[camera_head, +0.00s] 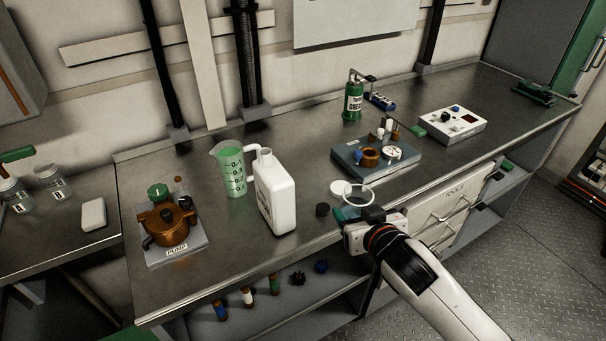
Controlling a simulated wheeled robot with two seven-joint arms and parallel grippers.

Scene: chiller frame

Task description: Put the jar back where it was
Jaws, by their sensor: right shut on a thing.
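My right gripper (362,215) comes in from the lower right and is shut at the front edge of the steel counter. It holds a clear, round-rimmed glass jar (357,195). The jar's lower part is mostly hidden by the gripper, and a teal patch shows beside the jaws. I cannot tell whether the jar touches the counter. Two other clear jars with labels, one at the far left (14,196) and one beside it (52,184), stand on the left counter. My left gripper is not in view.
A white jug (275,195), green measuring beaker (231,170) and copper pump (168,222) stand left. A grey tray of parts (345,160) lies behind. Counter space between jug and tray is clear.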

